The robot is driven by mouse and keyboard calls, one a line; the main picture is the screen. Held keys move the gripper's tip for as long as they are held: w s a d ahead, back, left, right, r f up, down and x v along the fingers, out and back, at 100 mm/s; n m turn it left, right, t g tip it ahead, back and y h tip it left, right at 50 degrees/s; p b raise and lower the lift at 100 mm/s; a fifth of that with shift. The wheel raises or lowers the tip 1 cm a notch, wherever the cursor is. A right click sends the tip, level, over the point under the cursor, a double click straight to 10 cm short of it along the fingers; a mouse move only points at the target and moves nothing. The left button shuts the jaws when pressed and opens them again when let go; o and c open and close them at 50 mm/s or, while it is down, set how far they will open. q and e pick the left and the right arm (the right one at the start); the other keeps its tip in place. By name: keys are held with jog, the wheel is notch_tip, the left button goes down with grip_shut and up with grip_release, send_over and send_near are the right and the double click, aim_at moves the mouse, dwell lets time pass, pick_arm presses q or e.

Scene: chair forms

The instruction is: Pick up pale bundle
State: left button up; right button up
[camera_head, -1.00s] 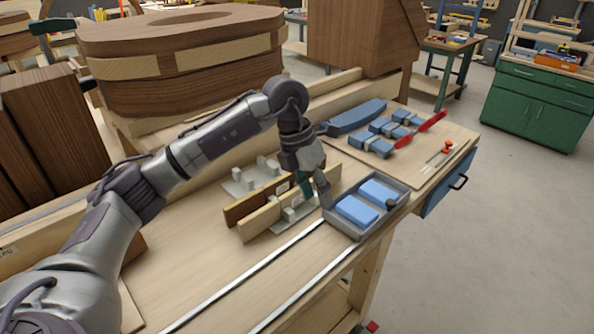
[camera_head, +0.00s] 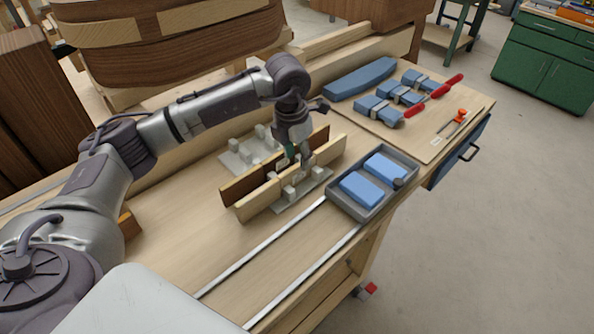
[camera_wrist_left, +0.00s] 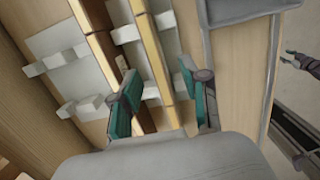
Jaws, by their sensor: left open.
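The pale bundle (camera_head: 285,185) is a long light wood piece standing on edge in a grey fixture on the bench. A darker brown piece (camera_head: 240,186) stands parallel behind it. My left gripper (camera_head: 296,158) is open over the bundle. In the left wrist view its teal finger pads (camera_wrist_left: 157,92) are on either side of the pale bundle (camera_wrist_left: 148,45), with the darker piece (camera_wrist_left: 97,42) further left. I cannot tell whether the pads touch the bundle. A dark gripper, seemingly my right one (camera_wrist_left: 301,60), shows at the right edge of that view, off the bench.
A grey tray (camera_head: 338,206) with blue blocks stands close right of the bundle. White blocks (camera_head: 236,144) of the fixture stand around the pieces. Clamps with red handles (camera_head: 446,87) and blue pieces lie on a board at the back right. The bench front is clear except for metal rails.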

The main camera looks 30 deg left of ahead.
aim_at(297, 165)
pick_arm(q)
notch_tip(297, 165, down, 3)
jog(key=shift+w+a+f+p, duration=0.1)
jog(key=shift+w+f+p, duration=0.1)
jog(key=shift+p, duration=0.8)
jog(key=shift+f, duration=0.35)
jog(key=shift+w+f, duration=0.1)
jog(key=shift+f, duration=0.05)
jog(key=c, duration=0.8)
grip_shut()
pick_arm(e)
notch_tip(297, 165, up, 3)
jog(key=shift+a+f, duration=0.15)
jog(key=shift+f, duration=0.05)
